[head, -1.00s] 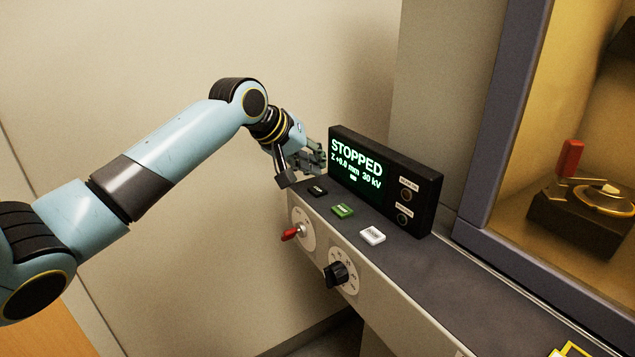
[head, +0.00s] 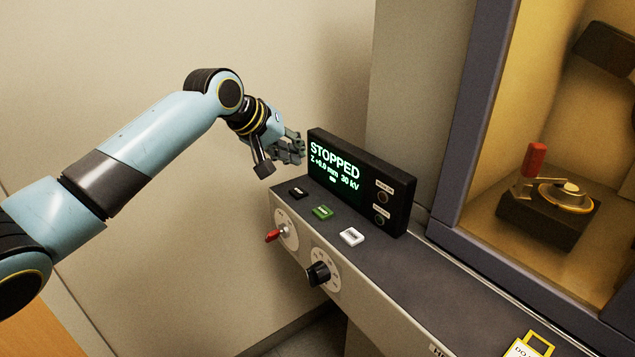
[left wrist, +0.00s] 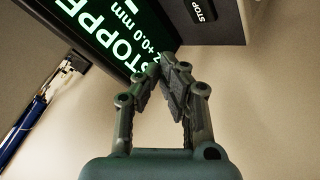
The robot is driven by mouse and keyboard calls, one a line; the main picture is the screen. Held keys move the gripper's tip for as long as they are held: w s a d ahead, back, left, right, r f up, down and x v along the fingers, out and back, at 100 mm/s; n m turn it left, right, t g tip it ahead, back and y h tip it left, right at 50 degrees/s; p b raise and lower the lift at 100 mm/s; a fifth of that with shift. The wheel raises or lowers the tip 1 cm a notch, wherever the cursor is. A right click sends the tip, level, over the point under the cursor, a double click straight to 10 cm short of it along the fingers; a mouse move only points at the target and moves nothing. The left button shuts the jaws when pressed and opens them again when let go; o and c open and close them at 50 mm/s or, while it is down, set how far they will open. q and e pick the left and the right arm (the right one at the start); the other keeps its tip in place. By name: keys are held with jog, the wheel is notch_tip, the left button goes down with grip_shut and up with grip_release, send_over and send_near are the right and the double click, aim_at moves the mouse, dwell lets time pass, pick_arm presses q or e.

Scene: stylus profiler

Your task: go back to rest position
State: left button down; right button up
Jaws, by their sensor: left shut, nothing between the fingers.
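My left gripper (head: 298,152) is shut and empty. In the head view it hangs in the air just left of the black display box (head: 360,180), above the left end of the console (head: 400,265). The left wrist view shows its two fingers (left wrist: 165,68) meeting in front of the display (left wrist: 105,35). The display reads STOPPED, Z +0.0 mm, 30 kV. A black STOP button (left wrist: 202,10) shows at the top of the left wrist view. My right gripper is in neither view.
The console top carries a black button (head: 298,191), a green button (head: 323,212) and a white button (head: 351,237). Its front has a red switch (head: 274,236) and a black knob (head: 319,273). A framed chamber (head: 475,110) stands at the right. Open space lies left of the console.

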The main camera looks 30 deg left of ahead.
pick_arm(q)
jog(key=s+d+f+m+g, duration=0.15)
jog(key=s+d+f, duration=0.25)
jog(key=s, duration=0.4)
jog(key=s+d+f+m+g, duration=0.1)
jog(key=s+d+f+m, duration=0.25)
jog(key=s, duration=0.45)
jog(key=s+d+m+g+y, duration=0.2)
jog(key=s+m+g+y, duration=0.1)
jog(key=s, duration=1.6)
notch_tip(320, 180, down, 26)
jog(key=s+a+g+b, duration=0.1)
jog(key=s+a+b, duration=0.1)
jog(key=s+a+f+g+b, duration=0.1)
jog(key=s+f+b, duration=0.1)
jog(key=s+f, duration=1.6)
notch_tip(320, 180, down, 2)
jog(key=shift+s+a+n+g, duration=0.3)
jog(key=shift+n+g, duration=0.05)
jog(key=shift+n, duration=0.05)
